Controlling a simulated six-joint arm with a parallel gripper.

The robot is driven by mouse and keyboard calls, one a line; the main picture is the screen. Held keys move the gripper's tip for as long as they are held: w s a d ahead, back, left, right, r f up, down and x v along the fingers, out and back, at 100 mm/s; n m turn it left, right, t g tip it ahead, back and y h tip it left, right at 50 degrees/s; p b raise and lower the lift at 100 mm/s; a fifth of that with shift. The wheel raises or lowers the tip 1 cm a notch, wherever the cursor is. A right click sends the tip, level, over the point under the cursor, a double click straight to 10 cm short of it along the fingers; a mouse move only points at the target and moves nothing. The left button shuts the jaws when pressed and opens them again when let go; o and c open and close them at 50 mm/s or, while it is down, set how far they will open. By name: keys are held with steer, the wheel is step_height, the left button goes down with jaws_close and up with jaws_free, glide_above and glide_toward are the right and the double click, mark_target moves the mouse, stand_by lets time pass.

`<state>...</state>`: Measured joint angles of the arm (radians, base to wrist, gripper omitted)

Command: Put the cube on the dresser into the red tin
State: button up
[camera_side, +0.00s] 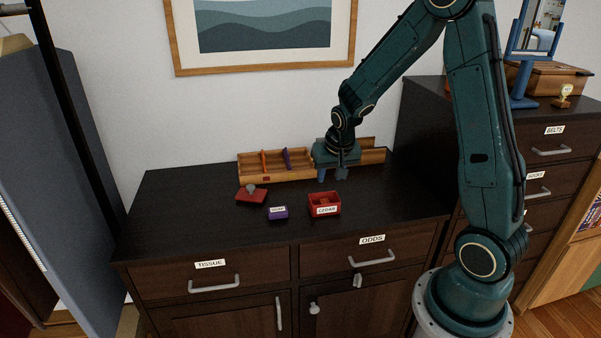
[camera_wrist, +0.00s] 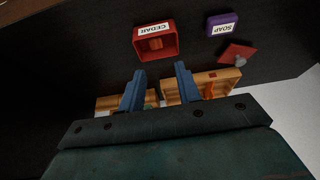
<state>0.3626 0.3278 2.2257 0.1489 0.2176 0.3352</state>
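The red tin (camera_side: 337,209) with a CEDAR label stands open on the dresser top (camera_side: 190,210). A small orange-brown block, apparently the cube (camera_side: 323,201), sits inside the tin; it also shows in the wrist view (camera_wrist: 155,43). The red tin appears upright at the top of the wrist view (camera_wrist: 140,47). My gripper (camera_side: 335,178) is behind the tin, above the dresser and apart from it. In the wrist view my gripper's fingers (camera_wrist: 161,72) are spread apart with nothing held between them.
A red lid (camera_side: 257,197) with a grey knob lies left of the tin. A purple SOAP box (camera_side: 278,213) stands between them, nearer the front. A wooden organiser (camera_side: 277,178) with dividers runs along the wall behind. The dresser's left side is clear.

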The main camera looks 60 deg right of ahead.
steer(key=s+a+r+n+t+y, duration=0.1)
steer(key=s+a+r+n, duration=0.4)
steer(key=a+r, duration=0.65)
steer(key=s+a+r+n+y, duration=0.1)
steer(key=s+a+r, duration=0.2)
steer(key=s, duration=0.4)
steer(key=s+a+r+n+t+y, duration=0.1)
steer(key=s+a+r+n, duration=0.1)
steer(key=s, duration=0.5)
steer(key=shift+s+a+r+n, duration=0.3)
steer(key=shift+a+r, duration=0.2)
steer(key=shift+a, duration=0.4)
